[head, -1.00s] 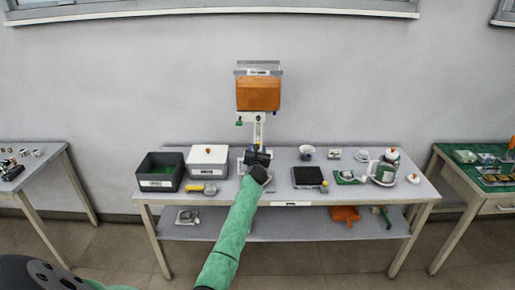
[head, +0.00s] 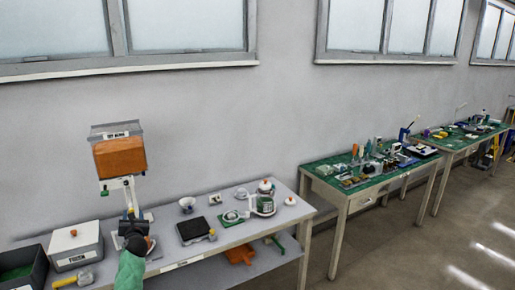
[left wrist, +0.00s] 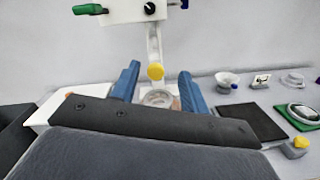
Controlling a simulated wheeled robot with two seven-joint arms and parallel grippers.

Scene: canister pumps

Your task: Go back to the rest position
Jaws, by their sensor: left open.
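My left gripper (head: 133,222) is in front of the stand with the orange hopper (head: 120,157) on the left of the head view. In the left wrist view its blue fingers (left wrist: 160,72) are apart, with nothing held between them. A yellow knob (left wrist: 156,72) on the stand's white stem shows in the gap. A clear round cup (left wrist: 158,98) shows below the knob, partly hidden by my gripper body. I cannot tell how far the fingertips are from the stem. My right gripper is in neither view.
A white box (head: 76,246) and a dark bin (head: 20,272) stand left of my gripper. A black scale (head: 194,231), a white bowl (head: 187,203) and a glass jug (head: 264,204) stand to the right. A green-topped bench (head: 375,172) is farther right.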

